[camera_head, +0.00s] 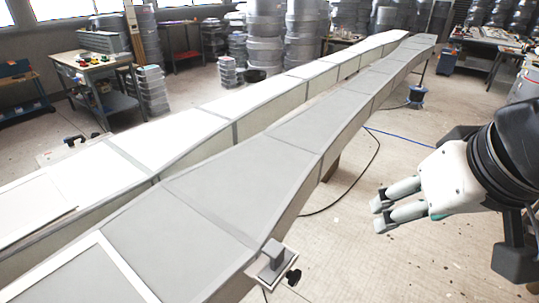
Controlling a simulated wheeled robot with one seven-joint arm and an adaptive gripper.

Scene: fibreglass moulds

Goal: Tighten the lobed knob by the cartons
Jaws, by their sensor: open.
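A small black lobed knob (293,277) sits on the right side of a grey clamp block (271,254) at the near edge of the long grey mould. Other black knob-like parts (75,140) show at the far left, beyond the white mould. No cartons are clearly recognisable, so I cannot tell which knob is by them. My gripper (380,214) is at the right, open and empty, its pale fingers pointing left. In the picture it is above and right of the near knob, well apart from it.
The long grey mould (310,126) and white mould (170,140) run from lower left to upper right. Dark cables (370,165) lie on the floor beside them. Stacked grey boxes (152,92) and workbenches stand behind. Tiled floor is clear below my gripper.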

